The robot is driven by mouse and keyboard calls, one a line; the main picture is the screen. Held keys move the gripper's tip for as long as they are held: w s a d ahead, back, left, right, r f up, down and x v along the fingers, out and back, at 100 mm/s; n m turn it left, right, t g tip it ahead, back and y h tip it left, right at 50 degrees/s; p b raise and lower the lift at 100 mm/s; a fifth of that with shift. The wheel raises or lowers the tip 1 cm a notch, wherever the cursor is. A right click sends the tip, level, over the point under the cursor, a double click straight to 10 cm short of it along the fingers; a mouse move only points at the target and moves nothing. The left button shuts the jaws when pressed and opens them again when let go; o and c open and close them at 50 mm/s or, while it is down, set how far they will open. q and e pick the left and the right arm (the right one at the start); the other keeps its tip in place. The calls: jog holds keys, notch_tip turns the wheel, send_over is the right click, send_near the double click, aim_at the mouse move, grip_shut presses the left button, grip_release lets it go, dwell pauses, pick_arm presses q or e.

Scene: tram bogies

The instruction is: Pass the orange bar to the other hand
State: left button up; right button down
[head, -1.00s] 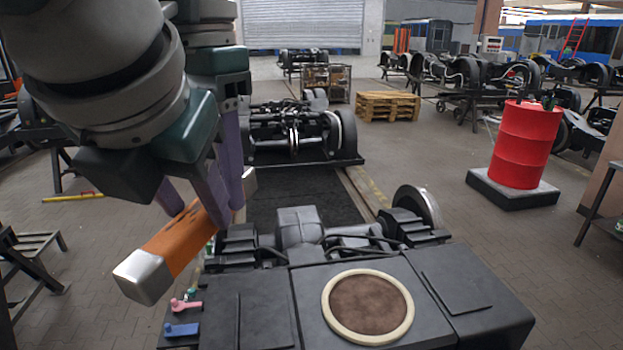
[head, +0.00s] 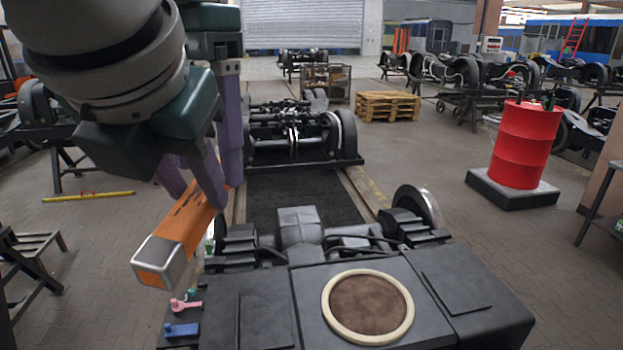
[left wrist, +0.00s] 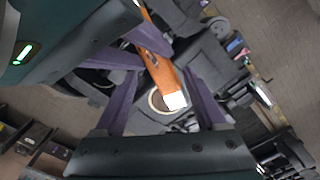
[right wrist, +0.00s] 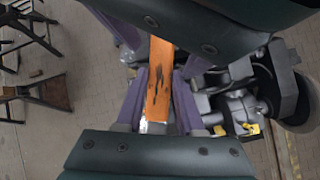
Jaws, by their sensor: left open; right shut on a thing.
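The orange bar (head: 183,232) has dark marks and a pale metallic cap at its near end. It is held tilted above the left side of the bogie (head: 265,305). My right gripper (head: 195,190) is shut on it; its purple fingers flank the bar in the right wrist view (right wrist: 158,82). My left gripper (head: 230,160) is higher and partly hidden behind the right one. In the left wrist view its fingers (left wrist: 160,82) are open and spread apart, with the bar (left wrist: 162,68) showing between them. The bar's far end is hidden in the head view.
The bogie carries a round brown disc (head: 368,308) with a cream rim. Pink (head: 185,304) and blue (head: 181,330) handles lie at its left edge. A red drum (head: 523,145) stands at right and pallets (head: 388,106) farther back. Floor at left is partly clear.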

pick_arm(q)
jog(key=r, duration=0.5)
jog(key=shift+w+d+r, duration=0.1)
jog(key=shift+d+r, duration=0.05)
jog(key=shift+d, duration=0.2)
jog(key=w+a+f+n+t, duration=0.2)
jog(key=w+a+t, duration=0.2)
jog(key=a, duration=0.2)
jog(key=w+a+f+n+t, duration=0.2)
jog(key=w+a+n+t, duration=0.1)
jog(key=a, duration=0.3)
jog(key=s+d+f+m+g, duration=0.15)
jog(key=s+d+f, duration=0.25)
jog(key=s+f, duration=0.9)
jog(key=s+f+g, duration=0.1)
jog(key=s+f, duration=0.1)
jog(key=s, duration=0.7)
jog(key=s+d+f, duration=0.1)
jog(key=s+f, duration=0.2)
jog(key=s, duration=0.7)
jog(key=shift+s+g, duration=0.3)
jog(key=shift+g, duration=0.05)
jog(key=shift+f, duration=0.1)
